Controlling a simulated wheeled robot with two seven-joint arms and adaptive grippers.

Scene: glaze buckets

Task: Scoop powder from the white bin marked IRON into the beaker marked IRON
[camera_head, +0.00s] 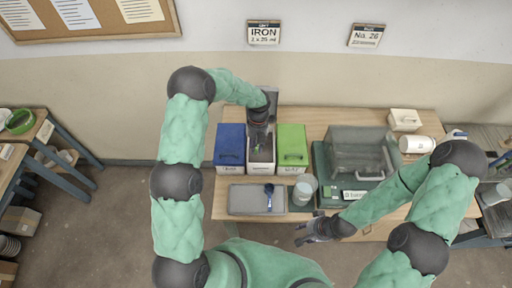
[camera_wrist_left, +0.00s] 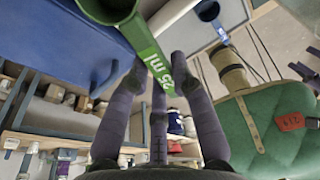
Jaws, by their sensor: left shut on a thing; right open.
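The white bin (camera_head: 287,169) stands open between a blue-lidded bin (camera_head: 230,143) and a green-lidded bin (camera_head: 292,143). Its own label is too small to read. My left gripper (camera_head: 261,138) is over the white bin's opening and hides part of it. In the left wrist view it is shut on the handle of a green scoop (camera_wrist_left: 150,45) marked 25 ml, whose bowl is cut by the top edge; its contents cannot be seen. A clear beaker (camera_head: 303,190) stands right of the grey tray; its marking is unreadable. My right gripper (camera_head: 300,236) is open and empty near the table's front edge.
A blue scoop (camera_head: 268,194) lies on the grey tray (camera_head: 242,200). A wall sign (camera_head: 263,33) reads IRON 2 x 25 ml.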

